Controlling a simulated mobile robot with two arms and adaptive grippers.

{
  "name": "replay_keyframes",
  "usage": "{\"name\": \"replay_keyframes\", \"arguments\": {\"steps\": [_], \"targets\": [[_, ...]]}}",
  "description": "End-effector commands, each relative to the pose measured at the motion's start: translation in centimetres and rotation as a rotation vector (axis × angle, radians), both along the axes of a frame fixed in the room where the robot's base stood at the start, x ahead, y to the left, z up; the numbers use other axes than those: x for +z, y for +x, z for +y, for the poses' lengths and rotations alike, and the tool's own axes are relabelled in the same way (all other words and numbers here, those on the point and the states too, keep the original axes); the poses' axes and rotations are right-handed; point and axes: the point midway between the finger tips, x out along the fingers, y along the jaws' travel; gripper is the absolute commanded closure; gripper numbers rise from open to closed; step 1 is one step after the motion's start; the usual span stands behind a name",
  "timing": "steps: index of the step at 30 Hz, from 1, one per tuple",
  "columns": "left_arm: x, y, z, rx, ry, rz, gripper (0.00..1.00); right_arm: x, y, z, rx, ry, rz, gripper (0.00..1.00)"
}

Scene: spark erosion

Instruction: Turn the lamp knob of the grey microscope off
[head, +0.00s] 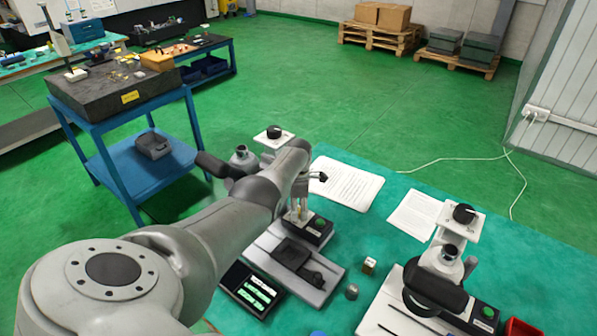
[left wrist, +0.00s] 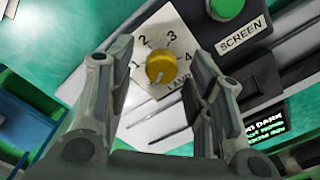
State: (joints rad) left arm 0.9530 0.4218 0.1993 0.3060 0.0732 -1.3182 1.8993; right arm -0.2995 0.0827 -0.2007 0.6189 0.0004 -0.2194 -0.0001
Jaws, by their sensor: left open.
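The grey microscope (head: 268,243) stands on the green table, its upper part mostly hidden behind my left arm. In the left wrist view its yellow lamp knob (left wrist: 161,68) sits on a white dial plate (left wrist: 150,40) marked 1, 2, 3 and 4, with a partly covered lamp label. I cannot tell surely which mark the knob points to. My left gripper (head: 299,211) is over this dial, pointing down. In the wrist view the left gripper (left wrist: 155,85) is open, its fingers on either side of the knob with gaps. My right gripper is not in view.
A green button (left wrist: 227,6) labelled SCREEN is beside the dial. A small display (head: 250,289) stands left of the base. A second, white microscope (head: 440,265) stands at the right. A small cube (head: 369,265) and a grey cylinder (head: 351,291) lie between them. Paper sheets (head: 345,184) lie behind.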

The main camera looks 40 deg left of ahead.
Motion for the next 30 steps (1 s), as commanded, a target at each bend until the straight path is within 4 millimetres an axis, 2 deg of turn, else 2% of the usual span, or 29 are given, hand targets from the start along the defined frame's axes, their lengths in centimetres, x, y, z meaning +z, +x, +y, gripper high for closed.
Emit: {"name": "replay_keyframes", "arguments": {"steps": [8, 18, 30], "targets": [[2.0, -0.1, 0.0, 0.0, 0.001, -0.003, 0.52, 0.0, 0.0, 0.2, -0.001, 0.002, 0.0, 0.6], [6.3, 0.0, 0.0, 0.001, 0.001, -0.003, 0.52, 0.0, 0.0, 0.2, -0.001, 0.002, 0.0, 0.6], [7.0, -0.1, 0.0, 0.001, 0.001, -0.001, 0.52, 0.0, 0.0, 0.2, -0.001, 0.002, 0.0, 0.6]]}}
